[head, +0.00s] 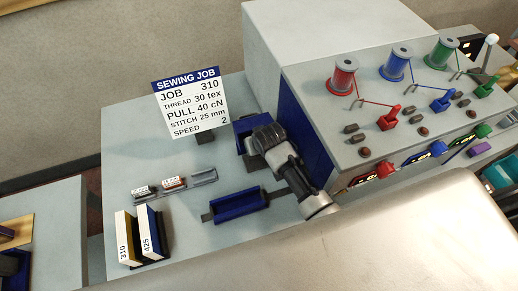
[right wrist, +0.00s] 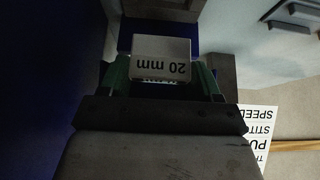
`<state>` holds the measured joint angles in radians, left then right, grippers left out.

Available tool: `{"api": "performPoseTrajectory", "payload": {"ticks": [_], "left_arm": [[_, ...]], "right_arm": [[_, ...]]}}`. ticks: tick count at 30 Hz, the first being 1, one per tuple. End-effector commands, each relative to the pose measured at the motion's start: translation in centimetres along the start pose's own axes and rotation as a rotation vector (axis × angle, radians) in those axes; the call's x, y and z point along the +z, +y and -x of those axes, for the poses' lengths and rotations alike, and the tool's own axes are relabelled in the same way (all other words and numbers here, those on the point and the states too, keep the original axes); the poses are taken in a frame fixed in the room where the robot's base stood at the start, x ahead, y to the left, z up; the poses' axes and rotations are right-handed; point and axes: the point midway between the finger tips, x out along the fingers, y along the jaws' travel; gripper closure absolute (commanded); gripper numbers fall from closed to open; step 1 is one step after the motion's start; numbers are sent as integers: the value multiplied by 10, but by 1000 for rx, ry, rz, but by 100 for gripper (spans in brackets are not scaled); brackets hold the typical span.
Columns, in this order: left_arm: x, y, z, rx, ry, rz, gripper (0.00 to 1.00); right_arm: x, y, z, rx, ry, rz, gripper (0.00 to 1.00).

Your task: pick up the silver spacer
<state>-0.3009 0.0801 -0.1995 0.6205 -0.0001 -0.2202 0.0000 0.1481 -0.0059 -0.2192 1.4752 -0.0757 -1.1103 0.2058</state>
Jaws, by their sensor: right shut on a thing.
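My right gripper (right wrist: 162,78) is shut on the silver spacer (right wrist: 162,48), a small block with a pale face marked "20 mm", which reads upside down in the right wrist view. Its green fingers stand on both sides of the block. In the head view the right gripper (head: 262,138) is over the back right of the bench, close to the blue panel of the machine; the block is hidden there behind my wrist. My left gripper is in neither view.
A rack (head: 189,184) holds two small labelled blocks and has a bare right end. A blue tray (head: 238,204) lies in front of my wrist. Two upright books (head: 141,236) marked 310 and 425 stand front left. The job sign (head: 190,102) stands behind. The machine (head: 318,115) borders the right.

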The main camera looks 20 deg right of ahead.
Motion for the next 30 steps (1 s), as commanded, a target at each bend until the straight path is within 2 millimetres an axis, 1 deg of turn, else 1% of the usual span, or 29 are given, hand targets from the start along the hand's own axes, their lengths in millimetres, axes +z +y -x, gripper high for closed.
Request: {"api": "performPoseTrajectory", "payload": {"ticks": [1, 3, 5, 8, 12, 15, 18, 21, 24, 27, 30], "left_arm": [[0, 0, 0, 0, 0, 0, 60], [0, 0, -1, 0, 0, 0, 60], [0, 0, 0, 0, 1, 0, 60], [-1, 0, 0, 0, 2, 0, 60], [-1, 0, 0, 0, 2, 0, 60], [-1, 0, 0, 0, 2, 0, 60], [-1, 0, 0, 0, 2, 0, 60], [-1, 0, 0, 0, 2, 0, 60], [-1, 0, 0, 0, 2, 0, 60], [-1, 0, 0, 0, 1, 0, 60], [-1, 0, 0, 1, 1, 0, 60]], "right_arm": [[-6, 0, 9, -1, 6, -1, 62], [12, 0, 14, 0, -3, 0, 62], [23, 0, 20, 0, -2, 0, 62], [45, 0, 33, 0, -2, 0, 62], [82, 0, 54, -1, -3, 0, 62], [106, 0, 68, 0, -3, 0, 62], [124, 0, 79, 0, -3, 0, 62], [138, 0, 87, 0, -1, 0, 62], [146, 0, 92, 0, 0, 0, 62], [149, 0, 97, 0, 1, -1, 62], [148, 0, 103, 0, 3, -1, 62]]}}
